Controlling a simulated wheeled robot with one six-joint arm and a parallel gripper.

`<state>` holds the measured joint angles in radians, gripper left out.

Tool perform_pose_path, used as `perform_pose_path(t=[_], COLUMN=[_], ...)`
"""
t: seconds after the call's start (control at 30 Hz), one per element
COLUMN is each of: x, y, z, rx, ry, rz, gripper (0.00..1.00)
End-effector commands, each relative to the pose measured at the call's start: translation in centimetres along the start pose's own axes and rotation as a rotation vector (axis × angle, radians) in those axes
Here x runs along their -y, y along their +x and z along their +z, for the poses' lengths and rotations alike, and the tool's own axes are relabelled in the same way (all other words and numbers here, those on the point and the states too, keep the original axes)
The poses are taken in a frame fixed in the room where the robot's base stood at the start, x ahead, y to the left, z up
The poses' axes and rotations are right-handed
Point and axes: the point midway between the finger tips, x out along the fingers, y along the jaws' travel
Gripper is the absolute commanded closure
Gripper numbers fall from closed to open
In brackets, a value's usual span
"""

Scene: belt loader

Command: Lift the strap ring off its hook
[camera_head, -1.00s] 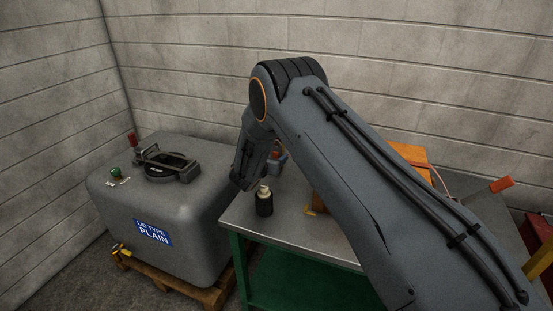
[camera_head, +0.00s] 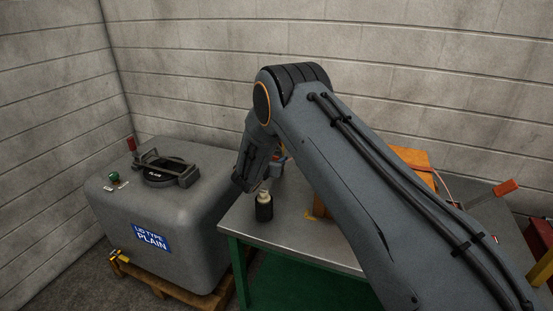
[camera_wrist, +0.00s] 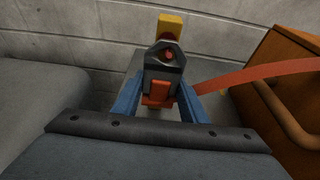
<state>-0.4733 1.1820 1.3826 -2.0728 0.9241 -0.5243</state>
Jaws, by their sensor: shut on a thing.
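In the wrist view my gripper (camera_wrist: 161,88) has its two blue fingers on either side of a dark grey piece with orange-red parts, which I take for the strap ring (camera_wrist: 158,98). The gripper is shut on it. An orange-red strap (camera_wrist: 262,72) runs off to the right from behind the right finger. A yellow block (camera_wrist: 171,24) stands just beyond the held piece. I cannot make out the hook, or whether the ring still touches it. In the head view the arm mostly hides the gripper; a little blue and orange shows beside the wrist.
A grey metal bench (camera_head: 237,216) with green legs carries a dark bottle (camera_head: 264,207) near the wrist. A grey tank (camera_head: 190,255) labelled "PLAIN" stands on a pallet to the left. An orange box (camera_head: 412,156) is behind the arm. Block walls close off the back and left.

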Motion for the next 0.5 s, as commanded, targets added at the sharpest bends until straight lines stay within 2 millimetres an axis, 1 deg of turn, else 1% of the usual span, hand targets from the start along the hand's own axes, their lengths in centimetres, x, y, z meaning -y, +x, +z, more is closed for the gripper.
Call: perform_pose_path(t=[0.2,0.5], x=[-0.02,-0.04], y=[-0.17,-0.74], z=[0.57,0.59], rx=[0.001,0.0], ry=[0.001,-0.001], rz=[0.0,0.001], gripper=[0.81,0.81])
